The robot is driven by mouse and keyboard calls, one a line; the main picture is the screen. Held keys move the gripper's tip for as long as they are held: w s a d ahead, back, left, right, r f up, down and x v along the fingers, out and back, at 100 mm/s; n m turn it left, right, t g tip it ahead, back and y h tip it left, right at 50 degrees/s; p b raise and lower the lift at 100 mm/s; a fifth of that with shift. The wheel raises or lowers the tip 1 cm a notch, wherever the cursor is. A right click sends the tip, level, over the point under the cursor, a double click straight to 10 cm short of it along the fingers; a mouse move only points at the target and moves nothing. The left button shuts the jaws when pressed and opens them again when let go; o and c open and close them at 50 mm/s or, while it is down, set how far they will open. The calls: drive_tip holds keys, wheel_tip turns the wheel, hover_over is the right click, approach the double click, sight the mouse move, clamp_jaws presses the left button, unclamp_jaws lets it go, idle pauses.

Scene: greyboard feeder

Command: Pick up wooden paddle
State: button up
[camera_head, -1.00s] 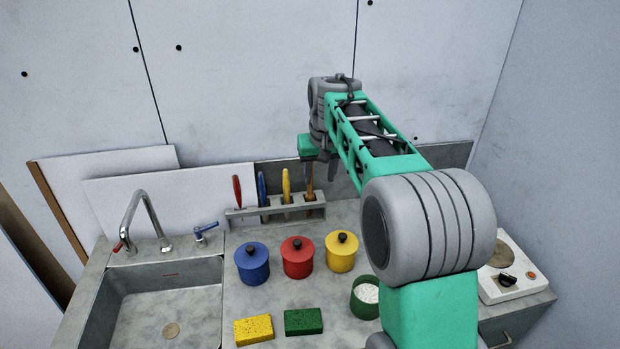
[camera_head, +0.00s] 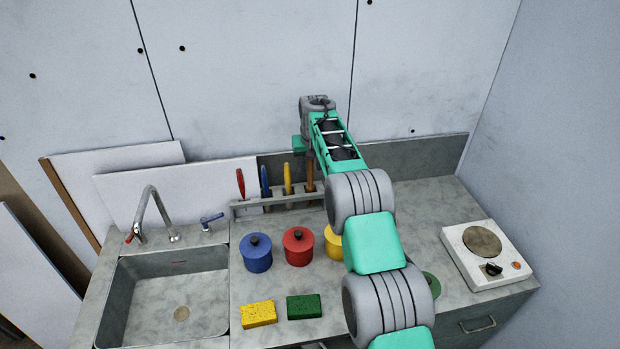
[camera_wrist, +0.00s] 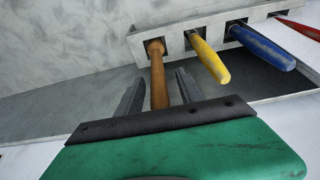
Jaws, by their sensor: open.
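The wooden paddle (camera_head: 310,175) stands upright in the rightmost slot of the grey rack (camera_head: 277,203) at the back of the counter. In the wrist view its brown handle (camera_wrist: 158,75) rises from its slot and lies between the two dark fingers of my gripper (camera_wrist: 158,90). The fingers are spread, with a gap on each side of the handle. In the head view my wrist is above and beside the handle, and the fingertips are mostly hidden.
Yellow (camera_head: 287,178), blue (camera_head: 265,181) and red (camera_head: 241,184) handles stand left of the paddle. Blue (camera_head: 257,257), red (camera_head: 298,250) and yellow (camera_head: 333,243) lidded pots stand in front. A hotplate (camera_head: 482,255) is at right, a sink (camera_head: 165,290) at left.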

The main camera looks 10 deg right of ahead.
clamp_jaws()
idle(0.4)
drive_tip(key=shift+r, duration=0.1)
